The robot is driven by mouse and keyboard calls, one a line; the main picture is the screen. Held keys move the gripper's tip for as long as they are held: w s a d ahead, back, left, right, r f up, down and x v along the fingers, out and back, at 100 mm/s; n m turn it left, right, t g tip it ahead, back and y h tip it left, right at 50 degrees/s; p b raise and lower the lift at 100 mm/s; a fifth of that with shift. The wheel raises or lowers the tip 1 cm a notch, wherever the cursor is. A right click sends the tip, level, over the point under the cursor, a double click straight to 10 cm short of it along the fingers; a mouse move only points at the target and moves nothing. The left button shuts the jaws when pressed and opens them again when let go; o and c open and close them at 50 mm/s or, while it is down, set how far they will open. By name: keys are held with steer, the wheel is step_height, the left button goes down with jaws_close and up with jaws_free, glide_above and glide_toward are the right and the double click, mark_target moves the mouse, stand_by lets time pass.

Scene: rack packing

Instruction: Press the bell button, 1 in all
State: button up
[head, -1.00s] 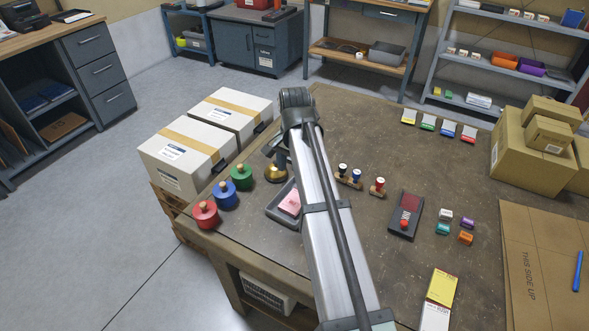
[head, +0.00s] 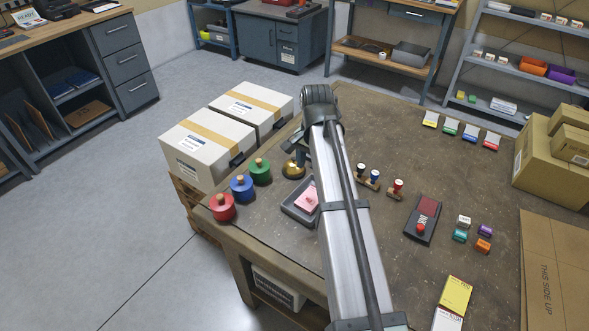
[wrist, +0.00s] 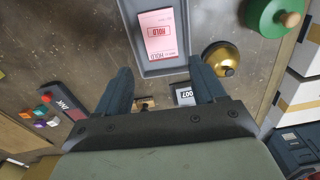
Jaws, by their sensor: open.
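The bell is a gold dome with a dark button on top. It stands near the table's left edge in the head view (head: 292,171), between the green weight and the grey tray. In the wrist view the bell (wrist: 221,58) is just beyond and right of the right finger. My gripper (wrist: 162,82) is open in the wrist view, with nothing held between its fingers. In the head view its dark end shows just above the bell, partly hidden by my arm. I cannot tell how high it is over the button.
A grey tray (head: 292,209) with a pink HOLD card (head: 306,199) sits beside the bell. Green (head: 260,172), blue (head: 242,189) and red (head: 222,208) knobbed weights stand along the left edge. Stamps (head: 369,176) and an ink pad (head: 424,218) are to the right.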

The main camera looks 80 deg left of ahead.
jaws_close()
stand_by(0.4)
stand_by(1.1)
